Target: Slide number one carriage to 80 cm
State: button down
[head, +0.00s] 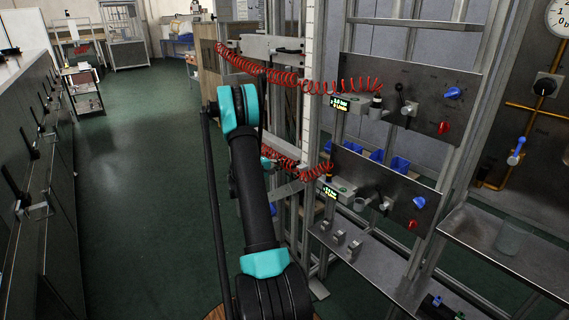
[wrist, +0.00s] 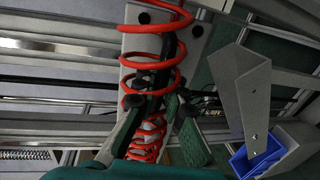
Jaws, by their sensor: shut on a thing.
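In the wrist view my gripper (wrist: 160,104) is shut on a black handle (wrist: 168,62) in front of a pale grey carriage plate (wrist: 133,45) with dark bolts. A red coiled hose (wrist: 150,57) crosses in front of the handle and partly hides the grip. In the head view my arm hides most of the gripper; a teal part (head: 268,152) shows beside the lower red hose (head: 284,160). Another grey carriage (head: 262,46) with a black handle (head: 290,50) sits higher up. A pale upright scale (head: 309,75) stands beside them; its markings and the carriage numbers are unreadable.
Two steel panels, upper (head: 405,95) and lower (head: 380,188), carry blue and red knobs, levers and small lit displays. The upper red hose (head: 275,76) stretches across to the upper panel. A steel shelf (head: 375,262) lies below. Green floor is open at left.

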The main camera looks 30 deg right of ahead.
jog(key=shift+s+f, duration=0.1)
jog(key=shift+f, duration=0.2)
jog(key=c, duration=1.9)
grip_release()
jog(key=o, duration=0.3)
jog(key=v, duration=1.2)
jog(key=shift+r, duration=0.1)
